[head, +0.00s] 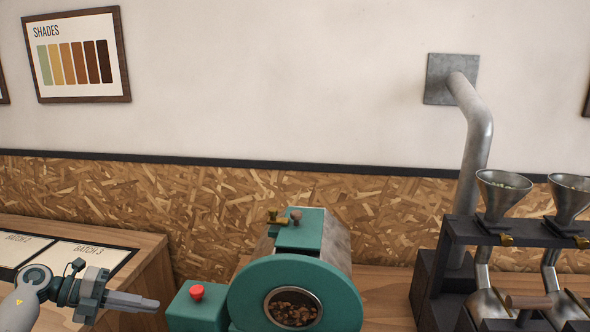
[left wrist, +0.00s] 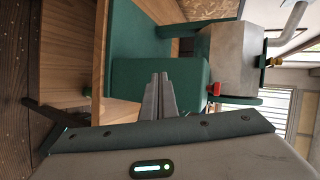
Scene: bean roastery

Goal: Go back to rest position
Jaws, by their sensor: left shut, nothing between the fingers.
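My left gripper (head: 150,304) is at the lower left of the head view, its fingers pointing right toward the roaster's green side box. In the left wrist view its fingers (left wrist: 160,80) are together, with nothing between them. The green roaster (head: 254,281) stands at the bottom middle, with beans behind its round front window (head: 292,306). A red button (head: 197,292) sits on top of the side box. The gripper appears just left of this box; I cannot tell the exact gap. My right gripper is not in either view.
A wooden counter (head: 151,251) with batch cards (head: 89,262) lies behind my left arm. A dark stand (head: 448,287) with metal funnels (head: 503,193) and a grey pipe (head: 478,137) are at the right. The wall above the roaster is clear.

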